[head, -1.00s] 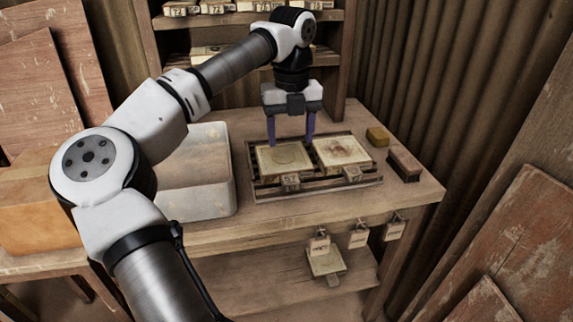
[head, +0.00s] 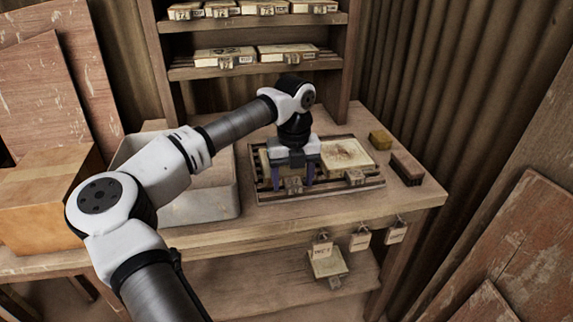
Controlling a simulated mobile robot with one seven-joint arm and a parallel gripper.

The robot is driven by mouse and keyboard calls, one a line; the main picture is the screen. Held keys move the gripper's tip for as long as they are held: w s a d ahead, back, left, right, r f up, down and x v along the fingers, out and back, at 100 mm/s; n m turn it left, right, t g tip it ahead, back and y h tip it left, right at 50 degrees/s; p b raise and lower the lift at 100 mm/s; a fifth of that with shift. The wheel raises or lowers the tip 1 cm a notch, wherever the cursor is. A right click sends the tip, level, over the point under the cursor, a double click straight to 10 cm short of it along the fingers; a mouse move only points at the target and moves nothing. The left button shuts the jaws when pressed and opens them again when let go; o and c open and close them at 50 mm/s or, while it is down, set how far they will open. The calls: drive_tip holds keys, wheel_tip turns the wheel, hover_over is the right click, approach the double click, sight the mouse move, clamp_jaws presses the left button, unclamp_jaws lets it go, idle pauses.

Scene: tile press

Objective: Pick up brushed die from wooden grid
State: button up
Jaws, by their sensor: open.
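The wooden grid (head: 325,192) lies on the workbench and bears two pale square dies, each with a small tag at its front. The left die (head: 266,171) is mostly hidden behind my gripper; its face looks plain and cleaner. The right die (head: 346,154) has a brown smear on its face. My gripper (head: 292,181) points down, open, with its purple fingers apart over the left die, one on each side of its tag (head: 293,185). I cannot tell whether the fingers touch the die.
A pale tub (head: 225,203) stands left of the grid. Shelves (head: 255,68) with more dies rise behind.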

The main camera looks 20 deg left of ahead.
clamp_jaws()
idle(0.3)
drive_tip(key=shift+r, duration=0.15)
